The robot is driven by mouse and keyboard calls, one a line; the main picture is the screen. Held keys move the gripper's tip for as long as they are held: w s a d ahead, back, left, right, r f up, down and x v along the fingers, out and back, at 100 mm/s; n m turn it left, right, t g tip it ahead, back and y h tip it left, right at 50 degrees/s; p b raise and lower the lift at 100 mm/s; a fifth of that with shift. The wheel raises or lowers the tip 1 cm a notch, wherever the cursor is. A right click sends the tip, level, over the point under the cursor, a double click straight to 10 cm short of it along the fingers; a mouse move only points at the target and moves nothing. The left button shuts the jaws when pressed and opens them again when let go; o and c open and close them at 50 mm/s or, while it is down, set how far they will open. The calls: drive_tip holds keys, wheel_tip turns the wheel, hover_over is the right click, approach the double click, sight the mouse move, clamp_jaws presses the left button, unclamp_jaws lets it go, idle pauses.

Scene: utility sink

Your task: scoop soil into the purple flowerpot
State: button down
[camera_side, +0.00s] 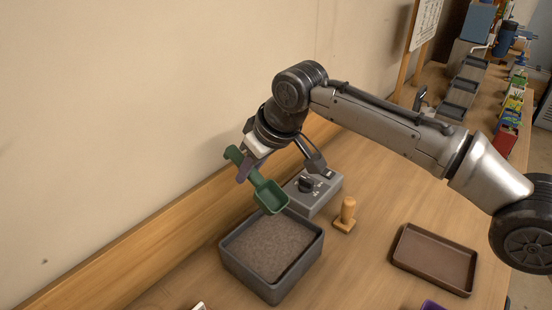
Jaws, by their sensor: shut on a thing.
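My gripper (246,166) is shut on the handle of a green scoop (268,196). The scoop slants down to the right, with its bowl above the back edge of a grey square bin (265,290). The bin holds brown-grey soil (270,246). I cannot tell whether the bowl touches the soil or holds any. A small purple piece (432,305) shows at the bottom edge; it may be the flowerpot, but most of it is outside the picture.
A grey box with a black knob (306,187) stands behind the bin, near the wall. A wooden stamp-like tool (347,214) stands to the right. An empty brown tray (435,258) lies further right. Bare tabletop (365,270) lies between bin and tray.

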sight(261, 195)
drive_tip(key=shift+t+y, duration=0.4)
drive_tip(key=shift+y, duration=0.1)
drive_tip(key=f, duration=0.1)
drive_tip(key=a+f, duration=0.1)
drive_tip(key=s+f, duration=0.1)
drive_tip(key=shift+a+f, duration=0.35)
drive_tip(key=shift+a, duration=0.05)
drive_tip(key=shift+t+y, duration=0.5)
drive_tip(key=f, duration=0.1)
drive_tip(key=s+d+f, duration=0.1)
drive_tip(key=f, duration=0.1)
drive_tip(key=s+d+f, duration=0.1)
drive_tip(key=f, duration=0.1)
drive_tip(key=shift+s+d, duration=0.2)
drive_tip(key=shift+d, duration=0.05)
drive_tip(key=shift+s+d+f+g+h, duration=0.4)
drive_tip(key=shift+s+d+f, duration=0.05)
drive_tip(key=shift+f, duration=0.15)
drive_tip(key=shift+f, duration=0.1)
drive_tip(key=shift+r, duration=3.7)
